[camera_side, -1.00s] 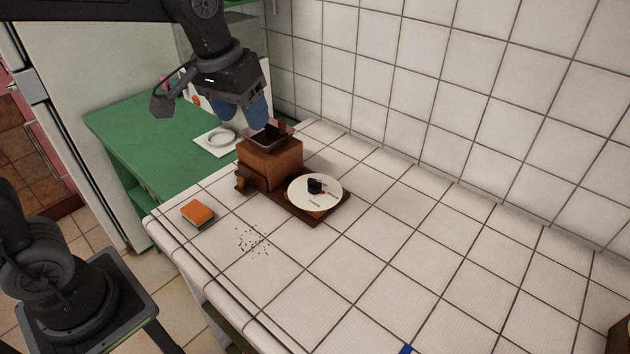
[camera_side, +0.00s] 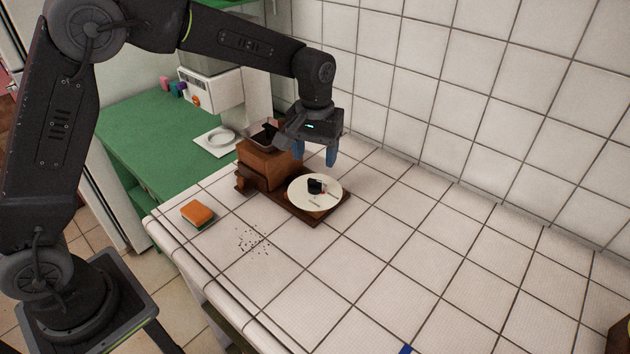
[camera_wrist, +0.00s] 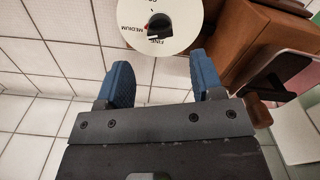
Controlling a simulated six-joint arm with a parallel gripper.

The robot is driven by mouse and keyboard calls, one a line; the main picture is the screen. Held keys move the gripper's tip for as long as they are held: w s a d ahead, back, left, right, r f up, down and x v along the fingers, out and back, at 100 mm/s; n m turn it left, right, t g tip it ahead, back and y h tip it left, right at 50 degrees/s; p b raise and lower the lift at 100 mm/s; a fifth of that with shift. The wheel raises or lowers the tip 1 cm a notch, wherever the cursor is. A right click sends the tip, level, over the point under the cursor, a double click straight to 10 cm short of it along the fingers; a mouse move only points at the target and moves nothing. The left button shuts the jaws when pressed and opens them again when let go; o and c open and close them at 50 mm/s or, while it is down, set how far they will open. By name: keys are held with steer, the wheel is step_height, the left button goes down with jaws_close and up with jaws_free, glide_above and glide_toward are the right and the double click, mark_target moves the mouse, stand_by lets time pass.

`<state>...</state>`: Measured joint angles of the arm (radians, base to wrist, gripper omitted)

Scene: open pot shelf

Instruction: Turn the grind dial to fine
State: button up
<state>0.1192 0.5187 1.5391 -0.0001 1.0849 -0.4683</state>
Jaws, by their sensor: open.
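The grind dial is a round white plate (camera_side: 302,198) lying on a dark wooden base beside the grinder (camera_side: 262,170). A black knob (camera_side: 316,186) stands at its middle. In the wrist view the dial plate (camera_wrist: 182,38) is at the top, with its black knob (camera_wrist: 158,24). MEDIUM reads at the knob's left and FINE below it; a third label is cut off. A small red mark shows at the knob's MEDIUM side. My gripper (camera_side: 315,155) is open and empty above the dial's far side, its blue fingers pointing down. The wrist view shows both fingers (camera_wrist: 163,75) apart from the knob.
The grinder's wooden body and open hopper (camera_side: 262,135) stand left of my gripper. An orange sponge (camera_side: 197,212) and scattered dark grounds (camera_side: 252,240) lie on the tiled counter. A white plate (camera_side: 220,137) is on the green surface.

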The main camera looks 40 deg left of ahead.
mark_target(315, 181)
step_height(315, 181, down, 8)
steer(key=shift+r, duration=0.1)
stand_by(0.4)
steer(key=c, duration=0.9)
